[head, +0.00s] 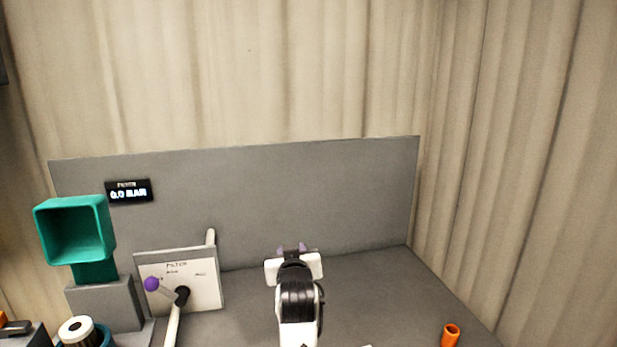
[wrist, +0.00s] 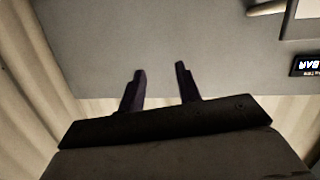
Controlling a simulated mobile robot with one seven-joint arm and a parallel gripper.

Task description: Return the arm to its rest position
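My arm shows at the lower middle of the head view. Its white hand points away toward the grey back panel (head: 290,190). My gripper (head: 294,247) has small purple fingertips at the far end of the hand. In the wrist view my gripper (wrist: 160,75) shows two dark fingers with a clear gap between them and nothing held. The wrist view faces the grey panel (wrist: 150,35) and appears upside down, with the curtain below it.
A filter board (head: 205,290) with a purple-knobbed lever (head: 152,284) stands left of my arm. Left of it are a teal square funnel (head: 75,230) and a display (head: 129,191) reading 0.0 BAR. An orange cup (head: 451,334) stands at right. The grey surface (head: 370,285) between is clear.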

